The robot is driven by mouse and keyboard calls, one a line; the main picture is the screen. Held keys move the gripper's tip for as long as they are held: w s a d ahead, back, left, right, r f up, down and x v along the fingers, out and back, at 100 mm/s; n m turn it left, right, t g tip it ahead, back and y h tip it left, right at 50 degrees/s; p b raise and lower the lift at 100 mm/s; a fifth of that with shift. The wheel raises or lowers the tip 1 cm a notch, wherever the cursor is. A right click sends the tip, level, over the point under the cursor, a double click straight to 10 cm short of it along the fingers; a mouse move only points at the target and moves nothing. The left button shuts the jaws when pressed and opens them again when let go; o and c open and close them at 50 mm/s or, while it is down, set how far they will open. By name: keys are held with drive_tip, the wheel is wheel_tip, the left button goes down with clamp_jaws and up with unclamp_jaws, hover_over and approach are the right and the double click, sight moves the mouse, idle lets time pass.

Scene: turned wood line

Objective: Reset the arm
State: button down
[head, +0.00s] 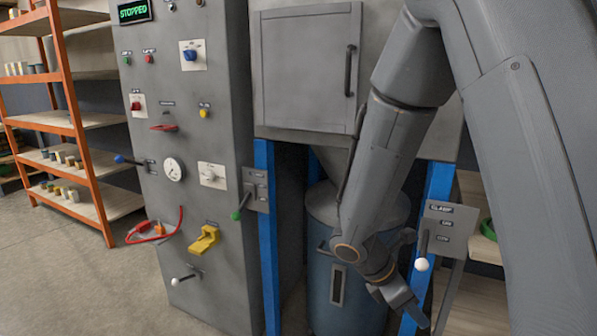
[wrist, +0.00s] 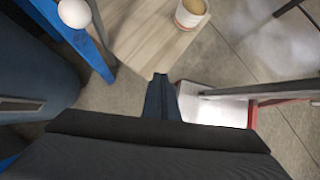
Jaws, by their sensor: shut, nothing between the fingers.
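My arm comes down from the upper right of the head view, in front of the grey machine cabinet and the blue drum. My gripper (head: 412,312) hangs low by the right blue post, pointing down and to the right, just below the white-knobbed clamp lever (head: 422,262). In the wrist view my gripper (wrist: 160,77) is shut with nothing between its fingers, above the floor and the edge of a wooden surface. A white knob (wrist: 74,13) shows at the upper left of that view.
A grey control panel (head: 188,120) with a green "STOPPED" display stands left of centre. The blue drum (head: 330,290) is under the hopper. Orange shelving (head: 75,110) stands at the left. In the wrist view are a cup-like container (wrist: 190,12) and a red-edged tray (wrist: 215,110). Left floor is clear.

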drive_tip(key=s+a+r+m+y+p, duration=0.3)
drive_tip(key=s+r+m+p, duration=0.2)
drive_tip(key=r+m, duration=0.3)
drive_tip(key=s+a+r+m+y+p, duration=0.3)
drive_tip(key=s+r+m+p, duration=0.3)
drive_tip(key=r+m, duration=0.3)
drive_tip(key=shift+s+r+m+t+y+p, duration=0.15)
drive_tip(key=shift+s+m+t+y+p, duration=0.15)
drive_tip(key=shift+s+m+y, duration=0.65)
drive_tip(key=shift+w+a+m, duration=0.1)
drive_tip(key=shift+w+m, duration=0.15)
drive_tip(key=shift+w, duration=0.15)
